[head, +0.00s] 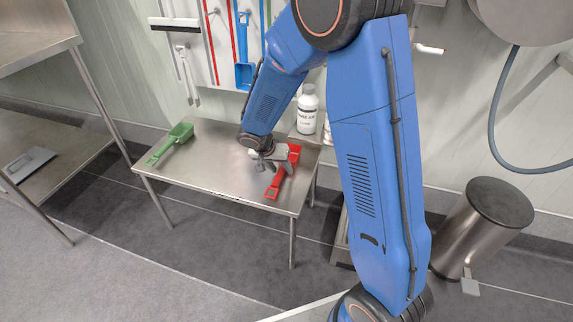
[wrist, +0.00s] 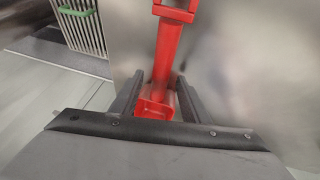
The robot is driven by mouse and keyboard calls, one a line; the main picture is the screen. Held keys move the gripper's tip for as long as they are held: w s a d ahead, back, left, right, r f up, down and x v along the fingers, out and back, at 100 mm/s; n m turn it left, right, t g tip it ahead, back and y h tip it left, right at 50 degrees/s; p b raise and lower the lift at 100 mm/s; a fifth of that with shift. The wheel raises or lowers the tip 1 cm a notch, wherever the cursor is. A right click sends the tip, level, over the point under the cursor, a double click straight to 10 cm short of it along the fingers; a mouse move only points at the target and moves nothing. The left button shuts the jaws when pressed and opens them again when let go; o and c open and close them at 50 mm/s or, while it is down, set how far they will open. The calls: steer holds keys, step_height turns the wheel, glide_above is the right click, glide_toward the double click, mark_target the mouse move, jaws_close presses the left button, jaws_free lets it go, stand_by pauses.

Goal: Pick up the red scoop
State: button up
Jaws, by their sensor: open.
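The red scoop (head: 284,181) lies on the steel table (head: 215,178), toward its right end. Its looped handle end points to the table's front edge. My gripper (head: 273,166) is at the scoop, low over the table. In the wrist view, my gripper's open fingers (wrist: 160,76) stand on either side of the red scoop (wrist: 167,48), around the part where the handle meets the bowl. I cannot tell whether either finger touches it. The bowl is mostly hidden behind my gripper's body in the wrist view, and partly hidden in the head view.
A green scoop (head: 172,143) lies at the table's left end. White bottles (head: 307,110) stand at the back right. A blue scoop (head: 243,72) hangs on the wall rack. A steel bin (head: 480,230) stands right. The table's middle left is clear.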

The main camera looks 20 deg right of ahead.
mark_target(280, 169)
steer(key=shift+f, duration=0.15)
steer(key=shift+c, duration=0.7)
jaws_close()
steer(key=shift+r, duration=0.75)
step_height(280, 169, up, 2)
steer(key=shift+r, duration=0.25)
steer(key=s+a, duration=0.4)
steer(key=a, duration=0.4)
steer(key=s+a, duration=0.4)
steer(key=a, duration=0.3)
steer(key=shift+s+a, duration=0.4)
